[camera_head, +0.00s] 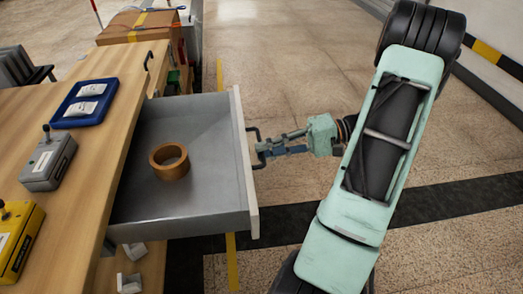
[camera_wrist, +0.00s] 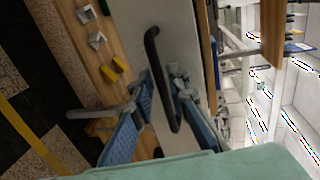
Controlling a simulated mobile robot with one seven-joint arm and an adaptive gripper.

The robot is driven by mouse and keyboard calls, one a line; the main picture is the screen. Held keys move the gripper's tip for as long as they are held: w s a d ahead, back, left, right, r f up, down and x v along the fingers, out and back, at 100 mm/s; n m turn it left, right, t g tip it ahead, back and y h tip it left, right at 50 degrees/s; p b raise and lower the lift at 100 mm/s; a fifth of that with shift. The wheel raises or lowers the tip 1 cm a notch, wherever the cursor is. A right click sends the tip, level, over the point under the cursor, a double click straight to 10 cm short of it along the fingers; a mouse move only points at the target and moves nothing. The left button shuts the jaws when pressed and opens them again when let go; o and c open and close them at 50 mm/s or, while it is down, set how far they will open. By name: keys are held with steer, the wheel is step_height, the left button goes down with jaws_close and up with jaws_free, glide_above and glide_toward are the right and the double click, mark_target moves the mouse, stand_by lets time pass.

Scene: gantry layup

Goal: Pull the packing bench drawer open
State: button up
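The packing bench drawer (camera_head: 185,212) stands pulled well out from the wooden bench (camera_head: 97,150) in the head view. It is a grey open-topped box with a pale front panel (camera_head: 245,185), and a brown tape roll (camera_head: 169,162) lies inside. Its dark bar handle (camera_head: 255,133) is on the front panel and also crosses the wrist view (camera_wrist: 155,62). My gripper (camera_head: 267,149) is at the handle, reaching in from the right. In the wrist view its fingers (camera_wrist: 161,88) are spread on either side of the handle, with a gap visible; contact is unclear.
A blue tray (camera_head: 70,122) with packets, a grey control box (camera_head: 48,162) and a yellow box (camera_head: 18,235) sit on the bench. A cardboard box (camera_head: 139,24) stands behind. Small white pieces (camera_head: 130,282) lie below the drawer. The floor (camera_head: 285,60) behind my arm is clear.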

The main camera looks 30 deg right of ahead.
steer(key=v, duration=1)
steer(key=shift+d, duration=0.15)
